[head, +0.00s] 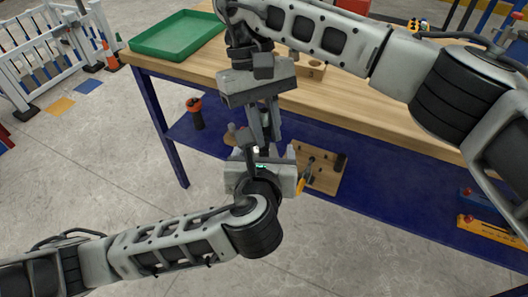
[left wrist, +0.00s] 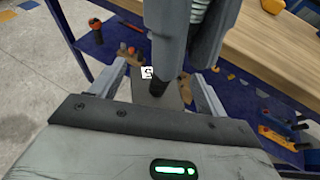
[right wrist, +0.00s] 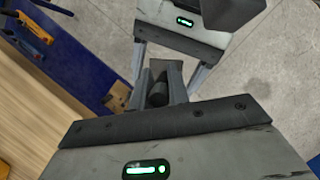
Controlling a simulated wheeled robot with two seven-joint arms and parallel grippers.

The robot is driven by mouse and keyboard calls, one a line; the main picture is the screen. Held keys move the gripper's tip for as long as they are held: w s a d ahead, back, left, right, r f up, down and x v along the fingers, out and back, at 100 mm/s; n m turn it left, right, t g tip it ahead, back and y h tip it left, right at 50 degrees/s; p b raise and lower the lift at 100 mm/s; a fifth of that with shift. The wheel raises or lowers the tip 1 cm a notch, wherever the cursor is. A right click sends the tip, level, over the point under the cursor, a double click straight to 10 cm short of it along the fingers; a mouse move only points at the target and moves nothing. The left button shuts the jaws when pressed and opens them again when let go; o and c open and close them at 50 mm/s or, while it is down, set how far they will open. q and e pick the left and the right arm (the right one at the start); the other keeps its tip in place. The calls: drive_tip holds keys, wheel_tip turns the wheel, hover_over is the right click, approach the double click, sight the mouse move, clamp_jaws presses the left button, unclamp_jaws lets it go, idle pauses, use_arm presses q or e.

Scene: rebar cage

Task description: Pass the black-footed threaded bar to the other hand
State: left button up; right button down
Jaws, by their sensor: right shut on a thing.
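My right gripper (head: 264,132) reaches down from above, in front of the workbench, and is shut on the black-footed threaded bar. The bar's dark end (left wrist: 157,86) shows below the right fingers in the left wrist view, and between the right fingers in the right wrist view (right wrist: 158,84). Most of the bar is hidden by the fingers. My left gripper (head: 262,158) points up from below, facing the right one. Its fingers (left wrist: 155,95) stand wide apart on either side of the bar's dark end and the right fingertips, with gaps visible on both sides.
The wooden workbench (head: 390,105) stands behind the grippers, with a green tray (head: 178,36) on its left end. Its blue lower shelf (head: 375,205) carries an orange-topped black tool (head: 196,112) and a wooden board (head: 328,178). The floor in front is clear.

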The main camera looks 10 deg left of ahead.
use_arm(q)
drive_tip(key=c, duration=1)
drive_tip(key=shift+r, duration=0.1)
drive_tip(key=c, duration=0.3)
use_arm(e)
drive_tip(key=c, duration=1.5)
unclamp_jaws()
drive_tip(key=shift+a+r, duration=0.1)
use_arm(q)
clamp_jaws()
use_arm(e)
drive_tip(key=shift+o, duration=1.2)
